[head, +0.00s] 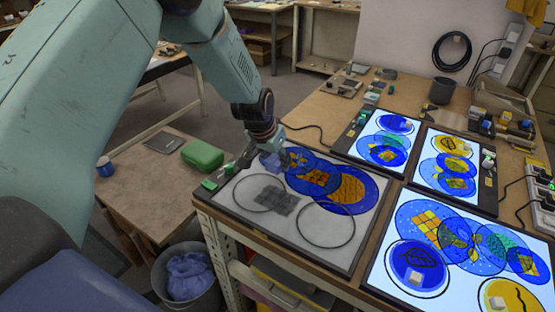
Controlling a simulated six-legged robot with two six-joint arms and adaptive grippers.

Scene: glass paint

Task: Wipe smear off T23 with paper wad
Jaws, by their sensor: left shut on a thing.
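My left gripper (266,160) reaches down over the unlit panel (306,238) at the near left of the bench. It is shut on a pale bluish wad (271,162), partly hidden by the fingers, at the left edge of the blue painted circles. The panel bears overlapping blue circles with orange patches (349,190), two bare ring outlines (327,226) and a grey smudged patch (276,198). I cannot read which piece is T23. Whether the wad touches the panel is unclear. My right gripper is not in view.
Lit panels with painted circles stand at the back (377,144), back right (452,168) and near right (461,250). Small white blocks lie on some. A side table (147,186) holds a green case (202,155) and a blue mug (105,167). A bin (190,276) stands below.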

